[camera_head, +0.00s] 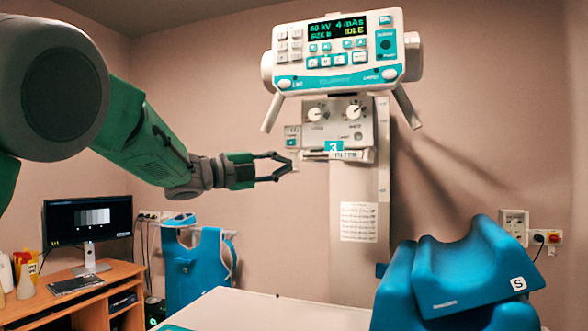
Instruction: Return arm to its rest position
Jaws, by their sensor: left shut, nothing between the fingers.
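My left arm, green and grey, comes in from the left and stretches toward the middle of the view. My left gripper (286,166) is at its end, with dark fingers shut and nothing between them. It shows just left of and below the knobbed box (338,126) of the x-ray unit. I cannot tell how far apart the fingertips and that box are. The x-ray control panel (336,56) hangs above and right of the gripper; its display reads IDLE. My right gripper is not in view.
A pale table (265,312) lies below, with blue cushions (470,270) at its right end. A blue apron (196,262) hangs on the back wall. A wooden desk (120,270) with a monitor (88,220) stands at left. The space directly under the gripper looks clear above the table.

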